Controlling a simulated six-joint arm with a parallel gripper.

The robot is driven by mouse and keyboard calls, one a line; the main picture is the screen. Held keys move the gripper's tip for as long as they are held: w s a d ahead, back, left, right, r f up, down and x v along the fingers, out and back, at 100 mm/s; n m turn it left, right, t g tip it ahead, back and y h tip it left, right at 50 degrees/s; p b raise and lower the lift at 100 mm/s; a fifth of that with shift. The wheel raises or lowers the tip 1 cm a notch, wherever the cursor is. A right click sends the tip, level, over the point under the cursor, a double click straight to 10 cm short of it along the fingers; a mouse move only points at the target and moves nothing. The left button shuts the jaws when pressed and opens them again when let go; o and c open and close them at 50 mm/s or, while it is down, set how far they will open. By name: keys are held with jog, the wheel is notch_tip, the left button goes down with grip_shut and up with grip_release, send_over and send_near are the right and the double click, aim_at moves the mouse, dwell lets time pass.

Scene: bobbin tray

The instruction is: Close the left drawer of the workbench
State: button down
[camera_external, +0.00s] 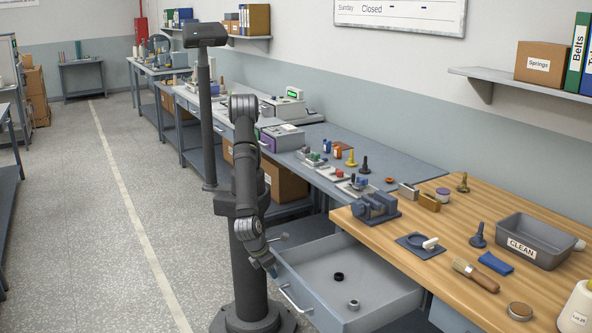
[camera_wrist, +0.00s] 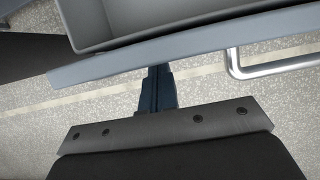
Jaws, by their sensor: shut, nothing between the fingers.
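The left drawer (camera_external: 335,262) of the workbench is pulled far out, a grey box with an open top. Its front panel faces the aisle and carries a bar handle (camera_external: 293,300). My gripper (camera_external: 271,268) is shut and empty, pointing down at the far end of the drawer front. In the wrist view my shut fingers (camera_wrist: 157,88) reach the drawer's front edge (camera_wrist: 200,43), to the left of the handle (camera_wrist: 275,68). Whether they touch the front is unclear.
A black ring (camera_external: 338,277) and a small metal part (camera_external: 353,305) lie in the drawer. The wooden benchtop (camera_external: 415,262) above holds a vise (camera_external: 375,208), a brush (camera_external: 475,274) and a grey CLEAN bin (camera_external: 535,240). The aisle floor (camera_external: 110,230) on the left is clear.

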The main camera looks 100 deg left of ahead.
send_over(338, 262)
jog(key=shift+a, duration=0.2)
dwell(0.4)
dwell(0.3)
